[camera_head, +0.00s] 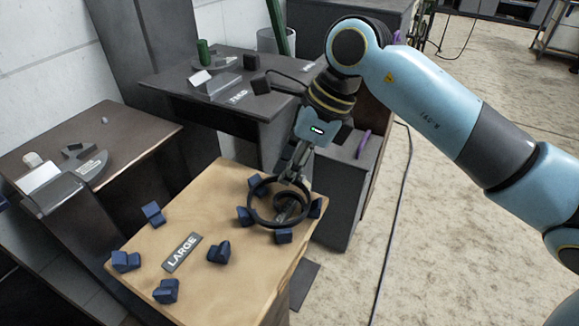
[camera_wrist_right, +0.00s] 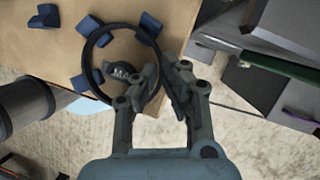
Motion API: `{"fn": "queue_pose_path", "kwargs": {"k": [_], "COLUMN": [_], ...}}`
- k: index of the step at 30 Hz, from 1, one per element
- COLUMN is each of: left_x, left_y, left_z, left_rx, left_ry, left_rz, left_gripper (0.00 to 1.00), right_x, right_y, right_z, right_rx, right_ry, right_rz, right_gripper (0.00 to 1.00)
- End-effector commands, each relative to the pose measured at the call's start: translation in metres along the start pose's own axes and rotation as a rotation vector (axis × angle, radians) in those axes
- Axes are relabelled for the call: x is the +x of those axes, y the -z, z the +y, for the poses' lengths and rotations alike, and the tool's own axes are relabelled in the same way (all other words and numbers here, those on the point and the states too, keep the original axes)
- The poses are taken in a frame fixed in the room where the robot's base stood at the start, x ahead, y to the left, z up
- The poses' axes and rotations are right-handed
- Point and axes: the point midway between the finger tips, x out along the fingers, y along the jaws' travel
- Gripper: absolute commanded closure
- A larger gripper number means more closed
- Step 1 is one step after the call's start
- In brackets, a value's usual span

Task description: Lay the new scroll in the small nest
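A dark ring-shaped piece (camera_head: 251,205), seemingly the scroll, is over the small nest at the wooden table's right corner. Blue blocks (camera_head: 283,236) of the nest show around its rim. My right gripper (camera_head: 293,178) comes down onto the rim's far side. In the right wrist view the gripper (camera_wrist_right: 161,66) has one finger inside the ring (camera_wrist_right: 89,47) and one outside, closed onto the rim. A dark label (camera_wrist_right: 124,75), partly hidden, shows inside the ring. I cannot tell whether the ring rests on the blocks or hangs just above. My left gripper is out of view.
Several blue blocks (camera_head: 218,252) stand around the LARGE label (camera_head: 182,252) on the wooden table (camera_head: 215,301). A dark table (camera_head: 146,127) at left holds grey parts. Another dark table (camera_head: 178,82) behind bears a green cylinder (camera_head: 203,52). Open floor (camera_head: 450,240) lies at right.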

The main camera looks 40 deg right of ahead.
Motion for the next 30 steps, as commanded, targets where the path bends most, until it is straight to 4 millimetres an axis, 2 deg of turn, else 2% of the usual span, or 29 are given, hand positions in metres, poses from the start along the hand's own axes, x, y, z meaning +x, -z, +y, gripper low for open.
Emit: {"fn": "queue_pose_path", "kwargs": {"k": [1,3,8,16,19,23,30], "left_x": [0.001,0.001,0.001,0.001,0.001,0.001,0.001], "left_y": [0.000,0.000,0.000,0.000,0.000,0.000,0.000], "left_z": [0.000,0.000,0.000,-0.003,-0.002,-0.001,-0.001], "left_rx": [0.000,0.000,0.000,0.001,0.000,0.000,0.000], "left_ry": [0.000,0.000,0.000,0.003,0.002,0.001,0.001], "left_rz": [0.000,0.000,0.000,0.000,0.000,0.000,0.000], "left_gripper": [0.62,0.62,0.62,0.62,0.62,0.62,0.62], "right_x": [0.001,0.001,0.000,0.000,-0.007,-0.030,-0.082], "right_y": [0.000,0.000,0.000,0.000,0.001,0.001,0.001], "right_z": [0.000,0.000,0.000,0.000,-0.001,-0.001,-0.003], "right_rx": [0.000,0.000,0.000,0.000,-0.002,-0.005,-0.006], "right_ry": [0.000,0.000,0.000,0.000,0.001,0.005,0.008], "right_rz": [-0.001,-0.001,-0.001,0.001,0.001,0.002,0.003], "right_gripper": [1.00,0.87,0.67,0.67,0.67,0.67,0.67]}}
